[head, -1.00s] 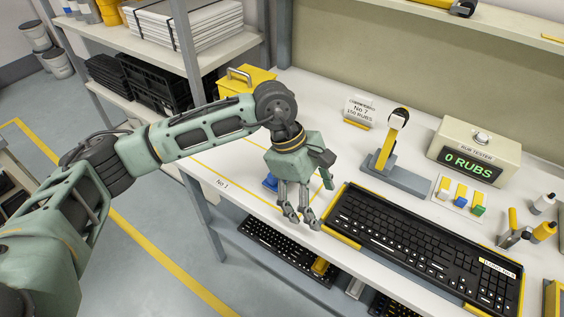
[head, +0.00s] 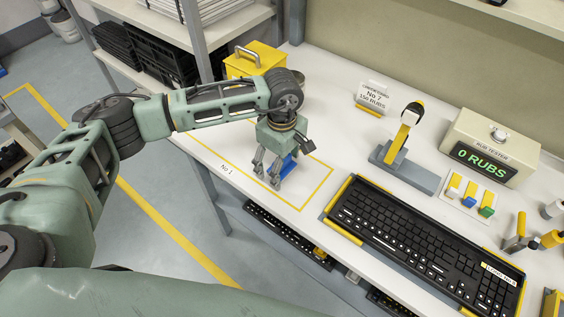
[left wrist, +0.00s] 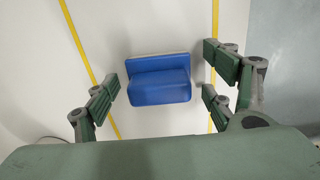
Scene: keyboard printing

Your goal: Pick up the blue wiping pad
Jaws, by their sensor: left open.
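The blue wiping pad (head: 288,166) lies on the white table inside the yellow-outlined area marked No 1, partly hidden behind my left gripper in the head view. My left gripper (head: 266,174) points down over that area, beside the pad. In the left wrist view the pad (left wrist: 158,80) shows whole, a blue block with a raised part. It lies between and beyond the spread fingers of my left gripper (left wrist: 160,92), which is open and empty. The fingers look apart from the pad. My right gripper is not in view.
A black keyboard (head: 425,243) with yellow ends lies to the right. Behind it stand a yellow-handled tool on a grey base (head: 408,172), a rub tester (head: 490,147) reading 0 RUBS and a No 7 sign (head: 372,97). A yellow box (head: 256,61) stands at the back left.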

